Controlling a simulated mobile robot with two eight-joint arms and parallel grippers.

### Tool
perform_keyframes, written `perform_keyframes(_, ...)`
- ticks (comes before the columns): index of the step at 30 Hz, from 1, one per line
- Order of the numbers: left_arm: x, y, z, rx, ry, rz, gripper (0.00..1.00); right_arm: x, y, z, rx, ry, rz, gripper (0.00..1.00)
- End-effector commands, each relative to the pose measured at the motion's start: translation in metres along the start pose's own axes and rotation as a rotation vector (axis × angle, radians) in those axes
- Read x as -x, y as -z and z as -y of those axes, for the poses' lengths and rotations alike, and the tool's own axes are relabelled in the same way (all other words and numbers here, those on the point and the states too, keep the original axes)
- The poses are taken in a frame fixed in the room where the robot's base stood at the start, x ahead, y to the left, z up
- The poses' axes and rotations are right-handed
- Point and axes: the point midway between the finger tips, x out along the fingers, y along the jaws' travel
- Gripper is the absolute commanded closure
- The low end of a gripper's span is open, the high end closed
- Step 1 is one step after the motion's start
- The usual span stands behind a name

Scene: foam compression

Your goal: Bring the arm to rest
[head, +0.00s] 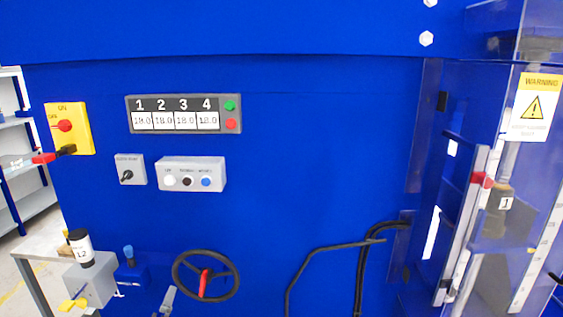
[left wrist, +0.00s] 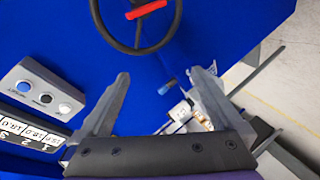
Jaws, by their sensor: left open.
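My left gripper (left wrist: 163,88) shows in the left wrist view with its two grey fingers spread wide. It is open, and nothing is between the fingers. Beyond them is the blue machine face, with the handwheel (left wrist: 138,22) and its red handle at the top, apart from the fingers. In the head view a small grey piece shows at the bottom edge left of the handwheel (head: 206,276); I cannot tell whether it is a fingertip of mine. My right gripper is in neither view.
The blue machine carries a numbered display panel (head: 184,114), a button box (head: 191,174), a yellow switch (head: 69,129) and bent black pipes (head: 310,254). A grey unit (head: 92,284) stands lower left. A guard with a warning sign (head: 535,106) is at right.

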Motion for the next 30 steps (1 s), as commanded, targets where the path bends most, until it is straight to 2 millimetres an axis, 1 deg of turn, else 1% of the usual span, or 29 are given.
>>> perform_keyframes(1,0.018,-0.004,0.007,-0.095,0.054,0.022,0.00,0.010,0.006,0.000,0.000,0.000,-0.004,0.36)
perform_keyframes(5,0.058,-0.023,0.039,-0.372,0.188,0.130,0.00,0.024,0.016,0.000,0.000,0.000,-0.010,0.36)
perform_keyframes(7,0.081,-0.036,0.056,-0.523,0.242,0.218,0.00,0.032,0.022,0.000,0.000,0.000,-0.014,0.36)
perform_keyframes(12,0.138,-0.070,0.092,-0.865,0.291,0.480,0.00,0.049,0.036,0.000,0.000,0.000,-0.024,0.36)
perform_keyframes(15,0.164,-0.088,0.107,-1.016,0.271,0.618,0.00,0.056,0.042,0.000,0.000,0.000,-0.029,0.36)
perform_keyframes(18,0.182,-0.099,0.117,-1.116,0.243,0.713,0.00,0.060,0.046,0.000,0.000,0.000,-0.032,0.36)
perform_keyframes(21,0.191,-0.105,0.122,-1.168,0.223,0.763,0.00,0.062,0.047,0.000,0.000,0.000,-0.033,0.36)
perform_keyframes(30,0.192,-0.107,0.124,-1.183,0.218,0.776,0.00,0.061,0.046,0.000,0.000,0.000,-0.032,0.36)
